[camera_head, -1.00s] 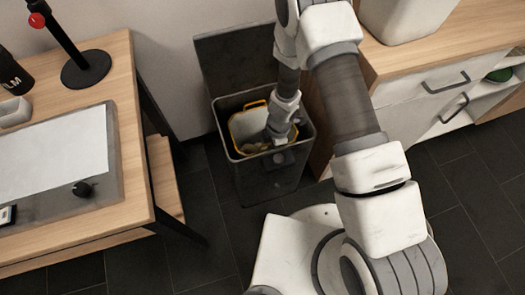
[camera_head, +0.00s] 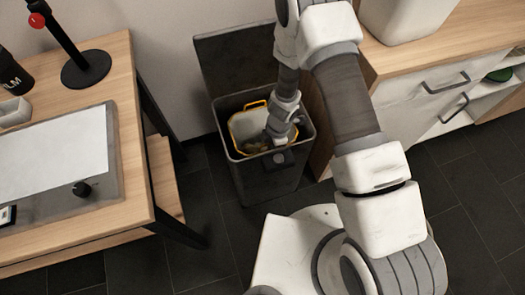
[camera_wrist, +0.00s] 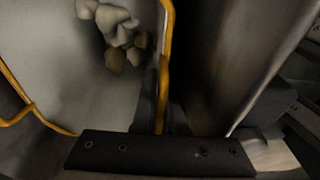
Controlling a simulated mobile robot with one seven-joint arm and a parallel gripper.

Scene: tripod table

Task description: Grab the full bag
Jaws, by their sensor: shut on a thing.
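The full bag (camera_head: 245,127) is a pale bag with a yellow rim and handle, standing inside the dark open bin (camera_head: 262,185). In the wrist view the bag's pale inside (camera_wrist: 60,65) holds several light and brown lumps (camera_wrist: 115,30). My gripper (camera_head: 278,140) reaches down into the bin at the bag's right side. In the wrist view my gripper (camera_wrist: 162,115) is shut on the bag's yellow rim, with one finger on each side of it. The fingertips are partly hidden in the head view.
The bin's lid (camera_head: 235,62) stands open at the back, against the wall. A wooden-topped cabinet (camera_head: 420,65) is close on the right.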

